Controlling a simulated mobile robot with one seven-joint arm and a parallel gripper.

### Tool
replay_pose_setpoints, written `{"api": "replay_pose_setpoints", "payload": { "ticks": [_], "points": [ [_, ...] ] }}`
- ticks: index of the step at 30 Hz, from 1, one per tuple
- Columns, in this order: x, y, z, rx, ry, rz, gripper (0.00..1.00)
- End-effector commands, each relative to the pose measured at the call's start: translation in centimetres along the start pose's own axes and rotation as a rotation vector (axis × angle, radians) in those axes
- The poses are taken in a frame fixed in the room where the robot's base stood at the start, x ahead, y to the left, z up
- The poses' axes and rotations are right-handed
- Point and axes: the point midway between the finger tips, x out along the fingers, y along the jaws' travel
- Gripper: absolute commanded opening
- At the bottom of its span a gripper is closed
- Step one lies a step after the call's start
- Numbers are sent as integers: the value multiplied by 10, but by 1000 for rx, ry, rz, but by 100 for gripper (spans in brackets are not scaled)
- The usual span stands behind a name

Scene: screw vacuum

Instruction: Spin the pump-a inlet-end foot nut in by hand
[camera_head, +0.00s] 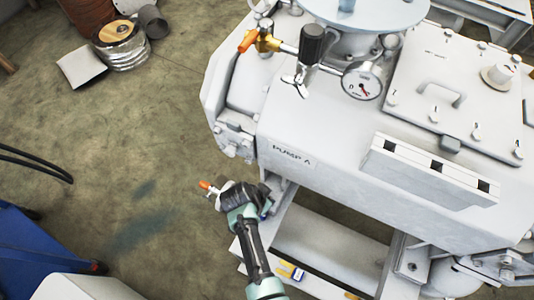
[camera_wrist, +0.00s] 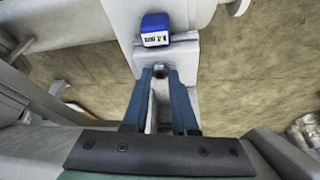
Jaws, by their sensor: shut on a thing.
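Pump A (camera_head: 330,145) is the large white housing with "PUMP A" lettering in the head view. My gripper (camera_head: 262,204) is at a foot below its left end, and my wrist hides the nut there. In the wrist view my gripper (camera_wrist: 160,76) has its two blue fingers close together on a small metal nut (camera_wrist: 160,71) on the pale foot (camera_wrist: 186,58). The fingers cover most of the nut, so how far down it sits cannot be told.
A blue block with a white label (camera_wrist: 155,30) stands on the foot just beyond my fingertips. White frame rails (camera_head: 325,250) lie right of my wrist. Open floor (camera_head: 120,180) lies left.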

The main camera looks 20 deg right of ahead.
Motion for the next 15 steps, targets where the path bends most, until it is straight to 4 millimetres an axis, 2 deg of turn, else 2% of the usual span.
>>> {"api": "replay_pose_setpoints", "payload": {
  "ticks": [15],
  "points": [
    [2,-7,0,453,-2,187,0]
  ]
}}
